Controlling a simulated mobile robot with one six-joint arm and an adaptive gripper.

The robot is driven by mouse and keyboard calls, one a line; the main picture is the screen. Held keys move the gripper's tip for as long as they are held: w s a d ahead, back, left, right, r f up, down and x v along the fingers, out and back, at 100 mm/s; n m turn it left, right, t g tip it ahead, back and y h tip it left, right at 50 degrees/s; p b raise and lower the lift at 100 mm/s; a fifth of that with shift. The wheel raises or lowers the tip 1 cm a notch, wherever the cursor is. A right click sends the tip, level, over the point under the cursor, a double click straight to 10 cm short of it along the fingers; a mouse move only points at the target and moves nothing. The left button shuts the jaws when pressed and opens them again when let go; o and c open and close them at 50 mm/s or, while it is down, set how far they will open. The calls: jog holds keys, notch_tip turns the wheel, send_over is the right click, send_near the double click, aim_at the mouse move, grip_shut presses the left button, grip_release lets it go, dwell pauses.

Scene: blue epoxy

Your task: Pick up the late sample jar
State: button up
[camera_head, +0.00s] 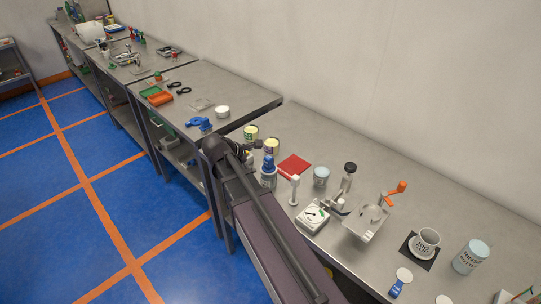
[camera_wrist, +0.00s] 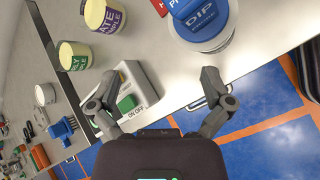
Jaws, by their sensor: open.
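The late sample jar (camera_wrist: 104,14) is a pale yellow jar with a purple-lettered label, cut off by the top edge of the wrist view. In the head view the late sample jar (camera_head: 271,146) stands on the grey bench just beyond my arm, partly hidden. A similar jar with green lettering, seemingly the early sample jar (camera_wrist: 75,55), stands beside it; it also shows in the head view (camera_head: 250,132). My gripper (camera_wrist: 159,76) is open and empty, its fingers spread wide. The late jar is ahead of the fingers and to the left, apart from them.
A grey on/off switch box (camera_wrist: 138,88) sits near my left finger. A tub marked DIP (camera_wrist: 203,22) stands ahead of the right finger. Blue floor lies beyond the bench edge.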

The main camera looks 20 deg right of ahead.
jog(key=w+d+n+t+h+b, duration=0.1)
jog(key=w+n+t+h+b, duration=0.1)
jog(key=w+n+h+b, duration=0.2)
jog(key=shift+w+d+n+b, duration=0.3)
jog(key=shift+w+n+b, duration=0.2)
jog(key=shift+w+n, duration=1.5)
jog(key=shift+s, duration=0.2)
jog(key=b, duration=0.3)
send_near(276, 139)
jog(key=shift+d+f, duration=0.25)
jog(key=shift+f, duration=0.3)
jog(key=shift+d+f, duration=0.1)
jog(key=shift+d, duration=0.4)
jog(key=shift+w, duration=0.1)
jog(key=shift+r+b+x, duration=0.15)
jog(key=shift+b+x, duration=0.3)
jog(key=shift+x, duration=0.85)
jog(key=shift+r+b+x, duration=0.15)
jog(key=shift+b+x, duration=0.25)
jog(key=shift+x, duration=0.95)
jog(key=shift+w, duration=0.1)
jog(key=shift+c, duration=0.2)
